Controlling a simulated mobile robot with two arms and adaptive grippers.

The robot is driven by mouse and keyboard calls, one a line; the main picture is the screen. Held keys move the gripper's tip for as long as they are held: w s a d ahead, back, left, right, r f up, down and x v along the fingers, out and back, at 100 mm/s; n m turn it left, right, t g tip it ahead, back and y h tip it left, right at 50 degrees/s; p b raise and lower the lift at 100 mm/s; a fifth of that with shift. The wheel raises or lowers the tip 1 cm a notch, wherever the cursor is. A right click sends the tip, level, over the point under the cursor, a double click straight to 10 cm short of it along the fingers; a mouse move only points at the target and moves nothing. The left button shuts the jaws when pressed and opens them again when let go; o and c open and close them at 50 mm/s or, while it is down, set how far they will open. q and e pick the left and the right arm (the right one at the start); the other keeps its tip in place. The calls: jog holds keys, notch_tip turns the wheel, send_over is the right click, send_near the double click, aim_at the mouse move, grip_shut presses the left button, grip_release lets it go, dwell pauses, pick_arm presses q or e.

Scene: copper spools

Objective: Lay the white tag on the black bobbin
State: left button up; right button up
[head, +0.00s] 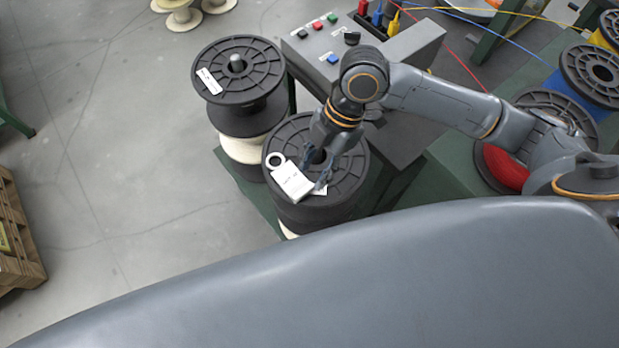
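The white tag (293,182), a flat rectangle with a ring at one end, shows over the top of the nearer black bobbin (345,172). It appears to lie flat there, its ring end near the bobbin's left rim. My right gripper (313,177) is just above this bobbin, pointing down. Its two fingertips are apart, at the tag's right edge; I cannot tell whether they touch it. Part of the bobbin's top is hidden by the gripper. My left gripper is not in view.
Another black spool (238,70) with a white label stands behind, on a cream spool (243,148). A grey control box (405,50) with coloured buttons is behind my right arm. Blue (583,88) and red (503,167) spools are at right. The left floor is mostly clear.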

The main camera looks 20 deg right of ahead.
jog(key=v, duration=0.7)
jog(key=shift+r+b, duration=0.2)
jog(key=shift+b, duration=0.1)
